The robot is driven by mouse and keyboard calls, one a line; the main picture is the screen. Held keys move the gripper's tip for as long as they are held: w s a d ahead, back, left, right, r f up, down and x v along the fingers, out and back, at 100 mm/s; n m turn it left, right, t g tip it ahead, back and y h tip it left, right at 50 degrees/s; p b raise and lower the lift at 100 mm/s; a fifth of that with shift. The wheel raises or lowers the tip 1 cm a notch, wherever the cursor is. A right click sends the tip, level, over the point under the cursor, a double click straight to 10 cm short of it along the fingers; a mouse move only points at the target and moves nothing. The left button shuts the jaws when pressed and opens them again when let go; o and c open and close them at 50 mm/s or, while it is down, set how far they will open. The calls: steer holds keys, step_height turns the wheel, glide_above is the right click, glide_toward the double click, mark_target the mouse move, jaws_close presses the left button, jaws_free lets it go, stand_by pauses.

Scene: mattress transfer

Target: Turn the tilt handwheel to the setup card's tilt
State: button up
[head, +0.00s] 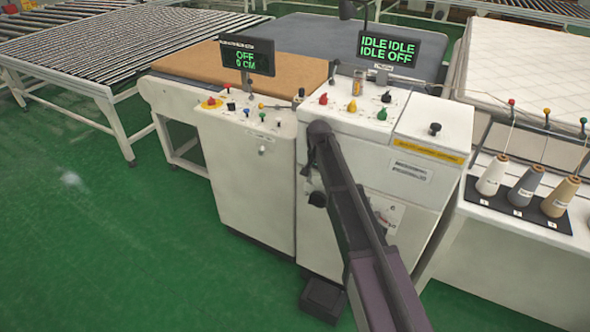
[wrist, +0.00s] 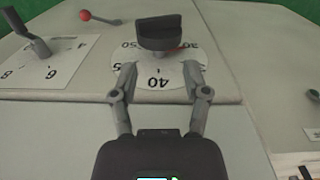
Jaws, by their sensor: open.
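In the wrist view, a dark bar-shaped knob (wrist: 160,33) stands over a round white dial (wrist: 150,84). The dial's figures appear upside down, with 40 nearest me and 30 and 50 farther round. My gripper (wrist: 160,67) is open, its fingers apart over the dial's near part, just short of the knob. A grey crank (wrist: 32,36) stands on a white scale plate (wrist: 45,68) at the left. I cannot tell for certain which control is the tilt handwheel. In the head view my arm hides the gripper, and no setup card is readable.
A red-ball lever (wrist: 88,16) lies beyond the crank. In the head view, the white machine cabinet (head: 243,195) bears small controls and displays (head: 388,48). Thread cones (head: 492,176) stand at the right, and a roller conveyor (head: 60,45) at the left. Green floor at left is clear.

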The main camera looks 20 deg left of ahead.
steer(key=s+d+r+n+p, duration=0.1)
steer(key=s+d, duration=1.1)
steer(key=d, duration=0.3)
steer(key=s+d+r+n+p, duration=0.1)
steer(key=s+d, duration=1.1)
steer(key=d, duration=0.4)
steer(key=shift+r, duration=0.35)
